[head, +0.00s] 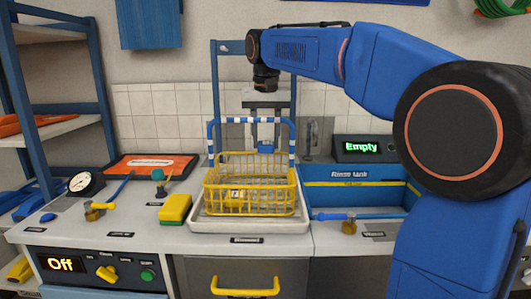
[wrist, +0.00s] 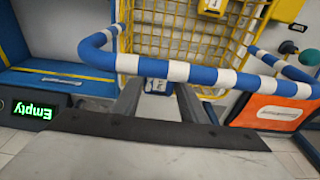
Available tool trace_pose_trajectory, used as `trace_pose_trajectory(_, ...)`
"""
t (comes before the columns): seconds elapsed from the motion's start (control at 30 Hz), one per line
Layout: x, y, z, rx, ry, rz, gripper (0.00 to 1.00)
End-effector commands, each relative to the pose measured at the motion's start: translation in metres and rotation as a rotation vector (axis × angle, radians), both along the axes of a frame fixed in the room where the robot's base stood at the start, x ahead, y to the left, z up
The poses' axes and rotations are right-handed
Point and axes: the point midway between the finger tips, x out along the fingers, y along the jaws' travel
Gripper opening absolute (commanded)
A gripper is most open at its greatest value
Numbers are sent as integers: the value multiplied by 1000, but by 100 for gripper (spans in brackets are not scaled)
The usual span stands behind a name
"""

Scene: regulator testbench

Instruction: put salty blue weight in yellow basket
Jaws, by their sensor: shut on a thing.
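The blue weight (head: 266,149) is small and held between the fingers of my gripper (head: 265,139), above the far rim of the yellow basket (head: 250,200). In the wrist view the blue weight (wrist: 156,85) shows between the fingertips, partly hidden by the basket's striped handle. My gripper (wrist: 158,97) is shut on it. The yellow wire basket also shows in the wrist view (wrist: 186,45). Its blue-and-white handle (head: 250,121) stands upright, and the gripper appears through its arch, seemingly behind it. A yellow weight (head: 237,195) is in the basket.
The basket stands in a white tray (head: 250,226). A blue rinse basin (head: 365,186) is to the right, with a display reading "Empty" (head: 362,147). A yellow-green sponge (head: 175,209), an orange mat (head: 150,166) and a gauge (head: 85,183) lie to the left.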

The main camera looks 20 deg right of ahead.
Motion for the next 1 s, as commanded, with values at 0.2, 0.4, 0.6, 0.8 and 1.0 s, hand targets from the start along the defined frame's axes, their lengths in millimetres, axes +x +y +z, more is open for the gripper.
trace_pose_trajectory(0.2, -1, 0, -25, -1, 1, 0, 0)
trace_pose_trajectory(0.4, 0, 0, -38, 0, -1, -1, 0)
trace_pose_trajectory(0.6, 0, 0, -38, 0, -1, -1, 0)
trace_pose_trajectory(0.8, 0, 0, -43, 0, -1, -1, 0)
trace_pose_trajectory(1.0, 0, 0, -48, 0, -1, -1, 0)
